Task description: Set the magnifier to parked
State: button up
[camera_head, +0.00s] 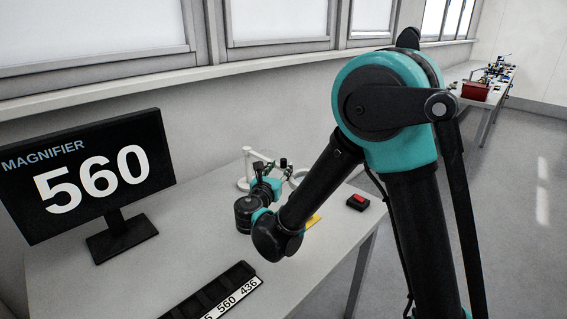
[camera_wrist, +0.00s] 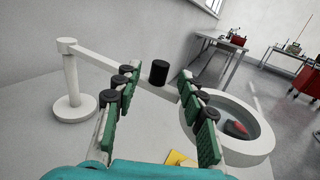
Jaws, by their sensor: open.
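The magnifier is a white stand with an upright post (camera_wrist: 72,80) on a round base, a flat swing arm and a ring lens (camera_wrist: 228,140). A black cylindrical knob (camera_wrist: 159,72) stands up from the arm. My gripper (camera_wrist: 158,88) is open, with green-padded fingers left and right of the arm and the knob beyond the tips in the wrist view. I cannot tell whether a finger touches the arm. In the head view, the magnifier post (camera_head: 246,165) is behind my gripper (camera_head: 279,166), which partly hides the stand. The monitor (camera_head: 88,170) reads "MAGNIFIER 560".
A black slotted tray (camera_head: 215,290) with number labels lies at the table's front. A dark box with a red top (camera_head: 357,202) sits near the right edge. A yellow item (camera_head: 313,220) is partly behind my arm. The wall and windows are behind; open floor is at right.

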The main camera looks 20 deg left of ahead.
aim_at(282, 163)
jog(key=shift+w, duration=2.15)
grip_shut()
